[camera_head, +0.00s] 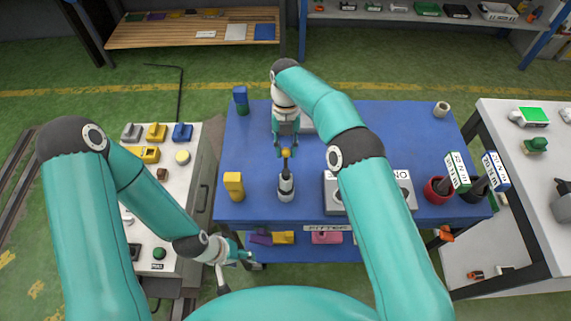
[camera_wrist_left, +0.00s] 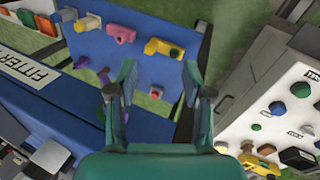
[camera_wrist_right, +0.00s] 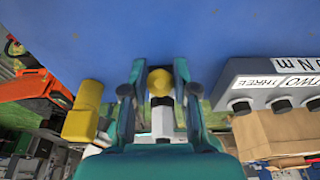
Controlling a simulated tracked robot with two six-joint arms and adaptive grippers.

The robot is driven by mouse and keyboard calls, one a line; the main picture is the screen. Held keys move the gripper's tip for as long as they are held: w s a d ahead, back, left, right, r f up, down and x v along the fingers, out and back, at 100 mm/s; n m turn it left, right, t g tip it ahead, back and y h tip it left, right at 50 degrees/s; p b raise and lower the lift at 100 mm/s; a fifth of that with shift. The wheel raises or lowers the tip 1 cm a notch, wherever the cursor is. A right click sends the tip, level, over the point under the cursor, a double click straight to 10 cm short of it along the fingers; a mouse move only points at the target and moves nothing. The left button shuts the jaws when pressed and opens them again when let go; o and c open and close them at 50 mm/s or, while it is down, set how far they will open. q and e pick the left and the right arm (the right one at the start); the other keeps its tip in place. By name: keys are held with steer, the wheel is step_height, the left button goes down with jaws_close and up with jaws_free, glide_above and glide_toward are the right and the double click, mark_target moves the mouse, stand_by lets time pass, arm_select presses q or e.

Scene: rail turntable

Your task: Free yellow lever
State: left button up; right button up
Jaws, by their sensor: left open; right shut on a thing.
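The yellow lever shows as a yellow knob (camera_head: 286,153) on a dark stem above a grey-and-black base (camera_head: 286,188) on the blue table. My right gripper (camera_head: 285,145) comes down over the knob and is shut on the lever. In the right wrist view the yellow knob (camera_wrist_right: 160,82) sits between the fingers of my right gripper (camera_wrist_right: 160,70), with a white part below it. My left gripper (camera_head: 238,256) is open and empty, low between the table front and the left console. Its spread fingers (camera_wrist_left: 158,85) show in the left wrist view.
A yellow block (camera_head: 234,185) stands left of the lever, and a blue-and-green piece (camera_head: 240,100) behind it. A grey box (camera_head: 337,195) with labels stands to the right, partly hidden by my right arm. The left console (camera_head: 172,215) carries several knobs and blocks.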

steer(key=shift+w+f, duration=0.2)
steer(key=shift+f, duration=0.2)
steer(key=shift+w+f, duration=0.35)
steer(key=shift+f, duration=0.35)
steer(key=shift+w+f+b, duration=0.25)
steer(key=shift+f+b, duration=0.45)
steer(key=shift+f, duration=0.05)
steer(key=o, duration=0.8)
steer(key=shift+r, duration=0.1)
